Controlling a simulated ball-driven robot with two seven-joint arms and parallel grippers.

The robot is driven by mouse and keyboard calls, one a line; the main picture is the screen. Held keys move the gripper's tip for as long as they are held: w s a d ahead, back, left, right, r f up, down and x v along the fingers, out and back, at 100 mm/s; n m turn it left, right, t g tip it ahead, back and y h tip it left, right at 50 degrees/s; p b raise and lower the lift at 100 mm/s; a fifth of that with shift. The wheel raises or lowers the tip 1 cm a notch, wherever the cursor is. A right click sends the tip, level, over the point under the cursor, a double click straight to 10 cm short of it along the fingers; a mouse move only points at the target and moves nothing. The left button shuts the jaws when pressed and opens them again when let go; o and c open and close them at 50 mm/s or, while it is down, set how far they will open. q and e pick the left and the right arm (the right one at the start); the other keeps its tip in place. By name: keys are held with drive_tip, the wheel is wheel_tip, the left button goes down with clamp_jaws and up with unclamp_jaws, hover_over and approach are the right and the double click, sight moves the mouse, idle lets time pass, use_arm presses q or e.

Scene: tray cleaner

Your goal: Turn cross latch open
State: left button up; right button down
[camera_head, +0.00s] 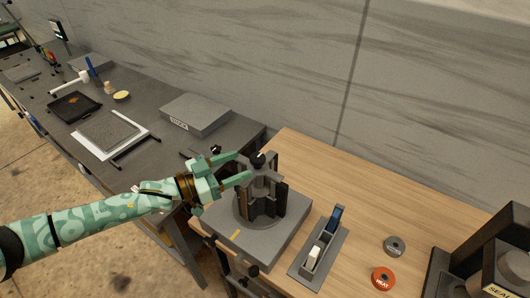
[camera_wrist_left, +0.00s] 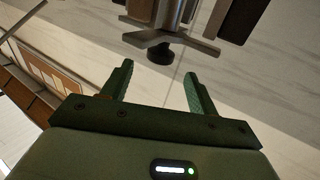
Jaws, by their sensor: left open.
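The cross latch (camera_head: 262,172) is a grey part with arms and a black knob (camera_head: 258,158), on top of a dark upright fixture (camera_head: 262,203) on a grey base block. In the left wrist view the grey latch arms (camera_wrist_left: 170,40) and the black knob (camera_wrist_left: 160,54) show upside down, just beyond my fingertips. My left gripper (camera_head: 243,167) is open, its two green fingers pointing at the latch. In the left wrist view the gap between the fingers (camera_wrist_left: 158,72) is empty, and the knob lies a little past it. My right gripper is not in view.
A grey holder (camera_head: 318,246) with a blue and a white piece stands right of the base block. A red disc (camera_head: 383,278) and a grey disc (camera_head: 395,246) lie on the wooden table. A dark machine stands at the far right. A grey bench with a box (camera_head: 196,113) lies at left.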

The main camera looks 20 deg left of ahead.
sight(264, 155)
use_arm(q)
drive_tip(key=x, duration=0.8)
drive_tip(key=shift+w+d, duration=0.15)
drive_tip(key=shift+d, duration=0.1)
drive_tip(key=shift+p, duration=0.3)
clamp_jaws()
